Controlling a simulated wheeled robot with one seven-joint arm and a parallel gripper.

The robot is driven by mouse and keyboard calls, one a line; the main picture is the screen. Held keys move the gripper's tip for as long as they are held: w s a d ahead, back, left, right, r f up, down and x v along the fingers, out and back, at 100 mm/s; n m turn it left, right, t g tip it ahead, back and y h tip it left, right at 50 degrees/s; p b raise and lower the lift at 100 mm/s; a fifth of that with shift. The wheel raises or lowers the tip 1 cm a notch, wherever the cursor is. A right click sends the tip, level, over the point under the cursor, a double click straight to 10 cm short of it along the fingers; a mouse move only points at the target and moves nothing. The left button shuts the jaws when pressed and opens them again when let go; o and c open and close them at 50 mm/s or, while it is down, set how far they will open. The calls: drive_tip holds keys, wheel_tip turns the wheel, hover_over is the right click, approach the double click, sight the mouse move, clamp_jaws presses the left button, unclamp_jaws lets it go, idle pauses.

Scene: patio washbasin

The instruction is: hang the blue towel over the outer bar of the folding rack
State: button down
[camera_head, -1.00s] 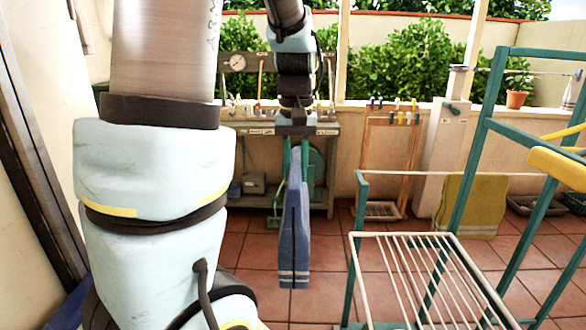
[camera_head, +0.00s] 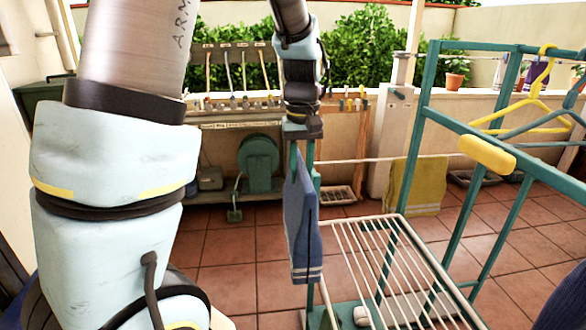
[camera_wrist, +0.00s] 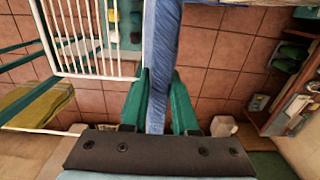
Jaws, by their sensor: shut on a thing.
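The blue towel (camera_head: 301,230) hangs folded and upright from my gripper (camera_head: 306,168), with pale stripes near its lower end. In the wrist view the towel (camera_wrist: 160,70) passes between the two green fingers of my gripper (camera_wrist: 158,98), which are shut on it. The folding rack (camera_head: 420,262) has green posts and a white wire grid. The towel hangs in front of the left end of the grid in the head view; I cannot tell whether they touch. A thin white bar (camera_head: 352,161) runs behind at grip height. In the wrist view the grid (camera_wrist: 85,30) lies left of the towel.
A yellow-green towel (camera_head: 416,188) hangs behind the rack. A tall green frame with a yellow pad (camera_head: 487,154) and a yellow hanger (camera_head: 537,103) stands at the right. A bench with tools (camera_head: 235,110) lines the back wall. Tiled floor (camera_head: 235,262) is clear left of the towel.

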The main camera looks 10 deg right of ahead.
drive_tip(key=shift+d, duration=0.2)
idle(0.3)
drive_tip(key=shift+s+d+p, duration=0.1)
drive_tip(key=shift+d+p, duration=0.7)
drive_tip(key=shift+d, duration=1.25)
wheel_tip(320, 180, down, 28)
drive_tip(key=b, duration=1.7)
drive_tip(key=shift+f, duration=0.2)
drive_tip(key=c, duration=0.6)
unclamp_jaws()
